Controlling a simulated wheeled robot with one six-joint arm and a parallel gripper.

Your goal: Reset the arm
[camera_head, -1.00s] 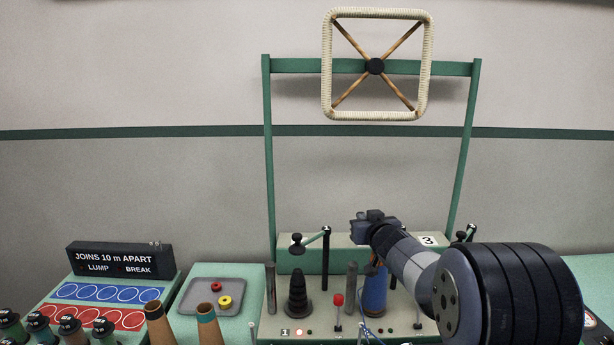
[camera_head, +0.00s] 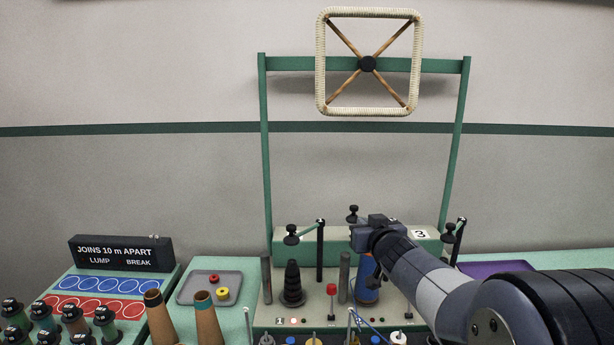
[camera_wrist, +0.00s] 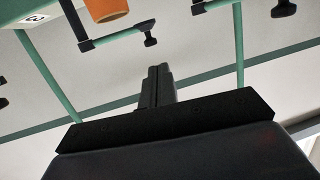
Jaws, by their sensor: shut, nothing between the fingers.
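My gripper (camera_wrist: 157,82) is shut and empty; its dark fingers lie together in the wrist view. In the head view my arm reaches in from the lower right, and its wrist end is in front of the green machine frame (camera_head: 459,150). The fingers themselves are hard to make out there. A blue spool (camera_head: 366,278) stands just below and behind the wrist end, partly hidden by it. A black stepped cone (camera_head: 292,284) stands to the left on the machine deck.
A square wound frame (camera_head: 320,62) hangs on the green crossbar. A grey tray (camera_head: 188,291) holds a red and a yellow ring. Brown cones (camera_head: 207,322), small dark-capped bottles (camera_head: 42,314) and a black sign (camera_head: 121,254) are at left. A purple tray (camera_head: 497,267) lies at right.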

